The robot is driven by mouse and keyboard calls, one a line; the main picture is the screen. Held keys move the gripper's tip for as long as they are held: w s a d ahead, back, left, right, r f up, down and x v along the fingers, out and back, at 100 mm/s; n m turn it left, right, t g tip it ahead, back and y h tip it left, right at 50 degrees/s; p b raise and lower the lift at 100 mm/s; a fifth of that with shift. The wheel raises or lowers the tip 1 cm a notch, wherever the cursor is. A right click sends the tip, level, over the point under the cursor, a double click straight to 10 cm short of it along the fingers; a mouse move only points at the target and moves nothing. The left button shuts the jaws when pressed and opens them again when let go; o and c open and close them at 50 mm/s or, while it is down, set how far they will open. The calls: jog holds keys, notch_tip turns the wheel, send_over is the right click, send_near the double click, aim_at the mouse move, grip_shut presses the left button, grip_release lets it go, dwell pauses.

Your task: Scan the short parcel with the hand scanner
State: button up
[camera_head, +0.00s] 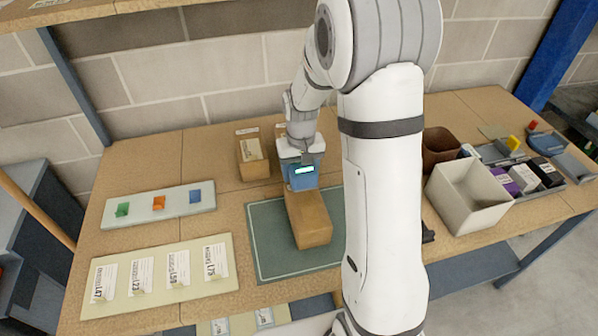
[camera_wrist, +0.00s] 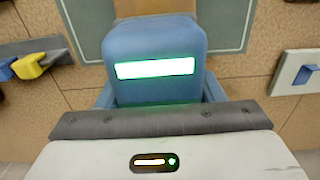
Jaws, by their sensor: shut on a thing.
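My gripper (camera_head: 302,156) is shut on the blue hand scanner (camera_head: 302,181), whose small screen glows white-green. The scanner also shows in the wrist view (camera_wrist: 155,88), held in front of my gripper's dark jaw edge (camera_wrist: 155,120). A brown parcel (camera_head: 311,222) lies on the green mat (camera_head: 268,245), just under and in front of the scanner. In the head view the scanner overlaps the parcel's far end; I cannot tell whether they touch. Another brown parcel (camera_head: 252,157) with a pale label stands behind the mat. A third parcel (camera_head: 280,130) is mostly hidden behind my gripper.
A pale strip (camera_head: 178,206) with green, orange and blue pieces and a board with several label cards (camera_head: 237,270) lie at left. A cream bin (camera_head: 467,196), a brown container (camera_head: 440,148) and a tray of small boxes (camera_head: 560,184) stand at right. My arm hides the middle right.

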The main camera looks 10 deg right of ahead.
jog(key=shift+r+p, duration=1.25)
jog(key=shift+r, duration=1.15)
jog(key=shift+f, duration=0.1)
